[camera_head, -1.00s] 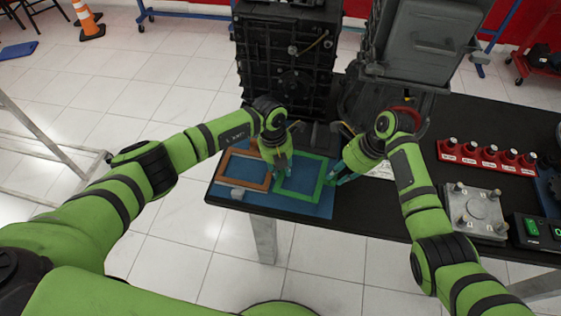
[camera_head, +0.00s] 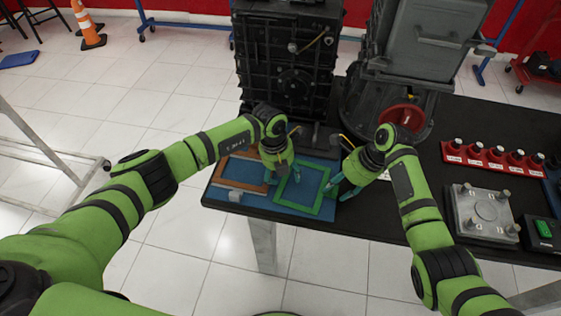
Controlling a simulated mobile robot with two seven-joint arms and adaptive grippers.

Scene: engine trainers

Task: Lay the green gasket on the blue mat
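The green gasket (camera_head: 299,208) is a thin rectangular frame. It appears to lie flat over the right part of the blue mat (camera_head: 303,186), which shows through its opening. My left gripper (camera_head: 281,172) is at the gasket's far left corner, pointing down. Its fingertips are small and partly hidden, so I cannot tell whether they grip the edge. My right gripper (camera_head: 339,188) is beside the gasket's right edge, with its teal fingers apart and nothing visible between them.
An orange frame (camera_head: 238,184) lies on the mat's left part, with a small grey block (camera_head: 235,196) in front. A dark engine block (camera_head: 288,70) and a grey machine (camera_head: 424,45) stand behind. A red rack (camera_head: 482,155) and a grey plate (camera_head: 482,213) occupy the table's right side.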

